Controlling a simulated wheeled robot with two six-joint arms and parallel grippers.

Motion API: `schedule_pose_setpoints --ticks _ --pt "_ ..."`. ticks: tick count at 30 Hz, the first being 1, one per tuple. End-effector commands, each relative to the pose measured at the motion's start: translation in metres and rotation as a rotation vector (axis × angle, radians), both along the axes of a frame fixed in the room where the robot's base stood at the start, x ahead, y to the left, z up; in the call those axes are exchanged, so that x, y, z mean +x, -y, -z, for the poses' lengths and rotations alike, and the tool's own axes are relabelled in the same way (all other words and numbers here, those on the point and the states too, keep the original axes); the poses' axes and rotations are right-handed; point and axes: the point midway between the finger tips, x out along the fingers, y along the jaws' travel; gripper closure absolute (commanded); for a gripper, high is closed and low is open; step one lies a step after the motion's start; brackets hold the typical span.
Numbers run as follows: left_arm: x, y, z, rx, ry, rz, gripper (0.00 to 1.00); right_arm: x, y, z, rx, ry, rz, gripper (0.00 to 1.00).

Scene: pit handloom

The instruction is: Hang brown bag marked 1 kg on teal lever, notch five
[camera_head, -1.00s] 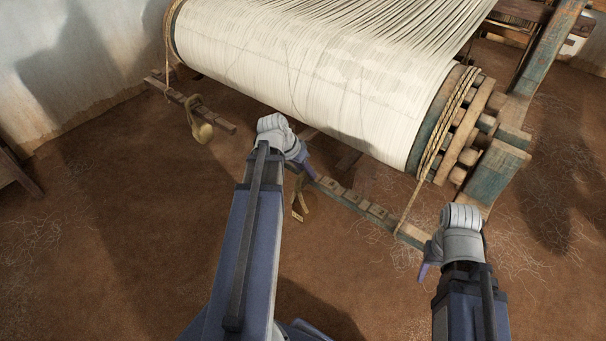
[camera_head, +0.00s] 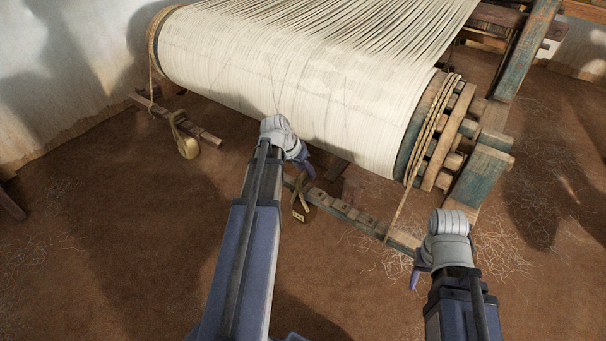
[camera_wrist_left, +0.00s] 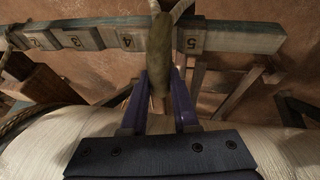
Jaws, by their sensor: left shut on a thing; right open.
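The brown bag (camera_head: 301,209) hangs below my left gripper (camera_head: 306,170) on a tan strap, with a small pale tag whose mark is too small to read. My left gripper is shut on the strap top, which shows as a thick olive-brown loop (camera_wrist_left: 159,50) in the left wrist view. The loop lies across the view of the teal lever (camera_head: 345,209), between the blocks numbered 4 and 5. I cannot tell whether it touches the lever (camera_wrist_left: 240,38). Notch five's block (camera_wrist_left: 191,43) is just right of the loop. My right gripper (camera_head: 415,277) is open and empty near the lever's right end.
A tan bag (camera_head: 187,146) hangs from another wooden lever (camera_head: 208,137) at the left. The cloth roll (camera_head: 290,85) lies behind my left gripper. A rope (camera_head: 401,207) runs down to the teal lever's right end.

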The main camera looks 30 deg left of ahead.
Motion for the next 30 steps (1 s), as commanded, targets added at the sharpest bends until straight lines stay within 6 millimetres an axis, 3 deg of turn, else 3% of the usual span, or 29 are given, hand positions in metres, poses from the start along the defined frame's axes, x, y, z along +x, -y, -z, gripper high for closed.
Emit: schedule_pose_setpoints --ticks 10,30 --pt "-0.001 0.000 0.020 -0.001 0.001 0.000 1.00 0.000 0.000 0.020 0.000 0.000 0.000 0.50" --pt "-0.001 0.000 0.024 -0.001 0.000 0.000 1.00 0.000 0.000 0.024 0.000 0.000 0.000 0.50"
